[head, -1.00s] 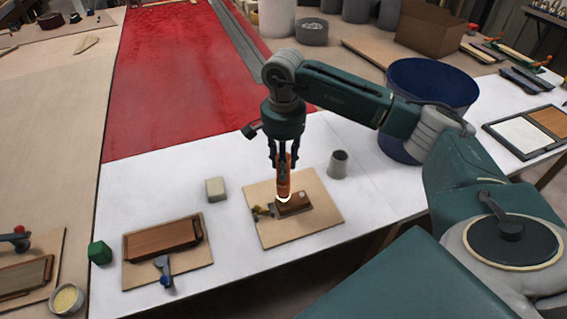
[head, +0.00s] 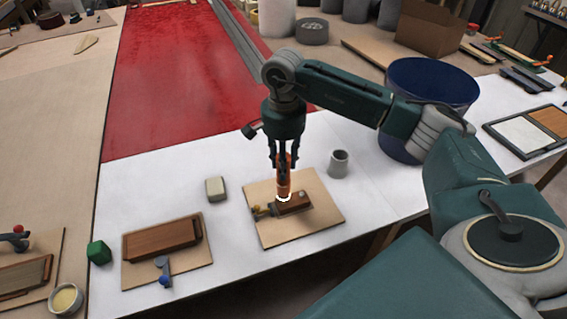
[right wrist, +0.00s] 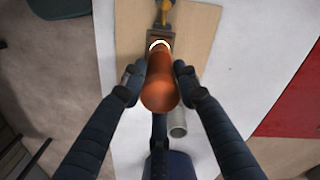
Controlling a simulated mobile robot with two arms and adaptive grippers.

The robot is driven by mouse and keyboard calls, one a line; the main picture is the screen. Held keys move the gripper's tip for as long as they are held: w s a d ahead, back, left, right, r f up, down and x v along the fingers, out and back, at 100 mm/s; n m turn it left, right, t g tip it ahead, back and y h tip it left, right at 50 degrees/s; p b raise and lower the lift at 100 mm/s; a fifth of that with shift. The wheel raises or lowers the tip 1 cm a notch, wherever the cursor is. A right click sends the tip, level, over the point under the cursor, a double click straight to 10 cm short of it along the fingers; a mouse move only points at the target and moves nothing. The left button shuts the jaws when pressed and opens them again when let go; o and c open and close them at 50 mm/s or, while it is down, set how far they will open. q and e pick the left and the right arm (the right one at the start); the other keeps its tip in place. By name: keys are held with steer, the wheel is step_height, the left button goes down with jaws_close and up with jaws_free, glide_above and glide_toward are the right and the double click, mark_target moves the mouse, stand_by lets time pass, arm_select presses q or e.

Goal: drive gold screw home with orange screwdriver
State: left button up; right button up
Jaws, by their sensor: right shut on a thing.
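The orange screwdriver (head: 284,182) stands about upright over a small brown wood block (head: 296,203), with a white ring at its lower end. It also shows end-on in the right wrist view (right wrist: 160,90). My right gripper (head: 283,160) is shut on its handle, with a finger on each side in the right wrist view (right wrist: 158,80). The block lies on a light wooden board (head: 318,225) beside a clamp with a yellow knob (head: 257,210). I cannot make out the gold screw; the screwdriver's tip is hidden too. My left gripper is not in view.
A grey cup (head: 339,164) stands right of the board, and a pale block (head: 215,189) lies left of it. A dark blue bin (head: 428,85) stands behind my arm.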

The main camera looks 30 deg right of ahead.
steer(key=shift+f, duration=0.1)
stand_by(0.3)
steer(key=shift+r+p, duration=1.9)
steer(key=shift+r, duration=1.7)
